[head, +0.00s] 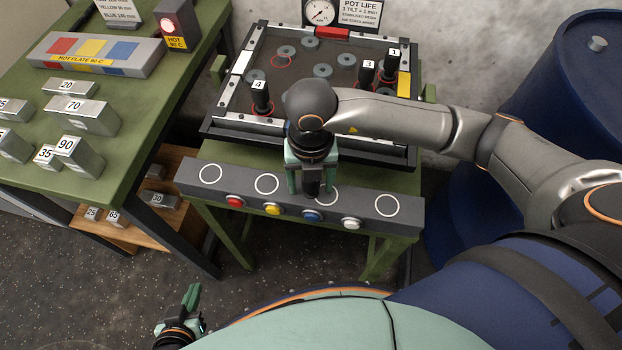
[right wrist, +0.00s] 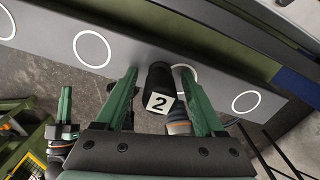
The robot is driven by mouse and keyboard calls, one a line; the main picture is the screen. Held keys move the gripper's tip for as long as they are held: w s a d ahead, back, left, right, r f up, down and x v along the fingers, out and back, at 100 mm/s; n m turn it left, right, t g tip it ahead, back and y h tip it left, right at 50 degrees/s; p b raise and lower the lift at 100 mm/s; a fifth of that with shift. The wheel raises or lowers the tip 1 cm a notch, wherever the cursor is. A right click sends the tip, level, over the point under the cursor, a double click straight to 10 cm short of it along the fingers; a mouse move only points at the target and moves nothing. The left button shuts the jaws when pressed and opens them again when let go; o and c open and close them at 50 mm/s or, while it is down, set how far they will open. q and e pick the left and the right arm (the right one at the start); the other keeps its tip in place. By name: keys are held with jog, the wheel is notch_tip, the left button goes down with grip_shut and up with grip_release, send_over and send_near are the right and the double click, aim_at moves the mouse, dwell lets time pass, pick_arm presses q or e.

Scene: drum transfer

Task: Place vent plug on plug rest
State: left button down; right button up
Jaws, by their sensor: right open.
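A black vent plug labelled 2 (right wrist: 160,88) is between the fingers of my right gripper (head: 310,190), which is open with a finger on each side of it. The plug is over the grey plug rest bar (head: 240,190), at a white ring (right wrist: 190,70) partly hidden by the plug and a finger; I cannot tell whether it sits inside the ring. The bar also shows in the right wrist view (right wrist: 130,55). My left gripper (head: 190,299) is low at the bottom left, away from the bar; its opening is unclear.
Plugs 4 (head: 262,98), 3 (head: 366,75) and 1 (head: 391,65) stand on the framed plate (head: 325,85) behind the bar. The bar's front has red, yellow, blue and white buttons. A green bench (head: 130,130) with weights is at left; blue drums (head: 565,70) are at right.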

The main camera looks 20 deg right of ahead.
jog(key=shift+r, duration=0.25)
notch_tip(320, 180, up, 12)
jog(key=shift+f+p, duration=0.1)
jog(key=shift+p, duration=0.4)
dwell(0.4)
